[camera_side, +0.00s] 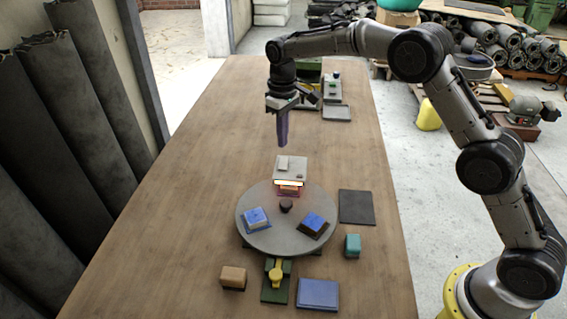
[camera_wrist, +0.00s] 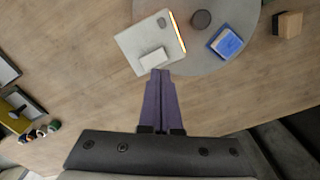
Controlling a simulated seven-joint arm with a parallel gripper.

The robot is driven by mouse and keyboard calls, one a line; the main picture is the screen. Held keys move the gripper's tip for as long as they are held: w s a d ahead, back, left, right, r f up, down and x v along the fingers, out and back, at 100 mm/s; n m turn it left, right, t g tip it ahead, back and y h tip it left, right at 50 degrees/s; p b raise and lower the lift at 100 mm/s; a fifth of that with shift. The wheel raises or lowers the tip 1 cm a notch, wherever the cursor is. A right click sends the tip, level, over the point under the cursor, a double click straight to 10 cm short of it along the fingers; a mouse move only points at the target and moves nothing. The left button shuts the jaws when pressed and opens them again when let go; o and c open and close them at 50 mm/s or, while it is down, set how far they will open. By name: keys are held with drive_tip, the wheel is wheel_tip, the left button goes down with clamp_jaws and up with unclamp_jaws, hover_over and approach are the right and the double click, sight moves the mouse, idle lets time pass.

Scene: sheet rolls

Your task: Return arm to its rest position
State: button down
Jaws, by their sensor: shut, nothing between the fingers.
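My gripper (camera_side: 283,143) is at the end of my arm, above the wooden table (camera_side: 180,150), behind the grey turntable (camera_side: 262,238). Its purple fingers point down and are shut together with nothing between them. In the wrist view the shut fingers (camera_wrist: 160,74) reach toward the edge of a grey box with a glowing strip (camera_wrist: 130,42). In the side view this grey box (camera_side: 291,168) stands at the turntable's back edge, below and in front of my gripper. The fingers look apart from it, though the exact gap is hard to tell.
Two blue-topped blocks (camera_side: 256,217) (camera_side: 313,223) and a dark knob (camera_side: 286,206) are on the turntable. A brown block (camera_side: 233,277), a blue pad (camera_side: 318,293), a teal block (camera_side: 352,245) and a dark plate (camera_side: 356,207) lie around it. The table's left side is clear.

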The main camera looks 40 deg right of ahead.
drive_tip(key=shift+r, duration=0.15)
drive_tip(key=s+d+r+t, duration=0.2)
drive_tip(key=s+r, duration=0.1)
drive_tip(key=r, duration=0.9)
drive_tip(key=s+d+r+m+t, duration=0.1)
drive_tip(key=s+r, duration=0.4)
drive_tip(key=s, duration=0.2)
drive_tip(key=s+d+r+t, duration=0.1)
drive_tip(key=s+d+r, duration=0.1)
drive_tip(key=s+r, duration=0.4)
drive_tip(key=s+d+f+m+t, duration=0.1)
drive_tip(key=s+f+t, duration=0.1)
drive_tip(key=s, duration=1.2)
drive_tip(key=s+f+m, duration=0.1)
drive_tip(key=s+f, duration=0.8)
drive_tip(key=shift+d+f, duration=0.35)
drive_tip(key=shift+f, duration=0.05)
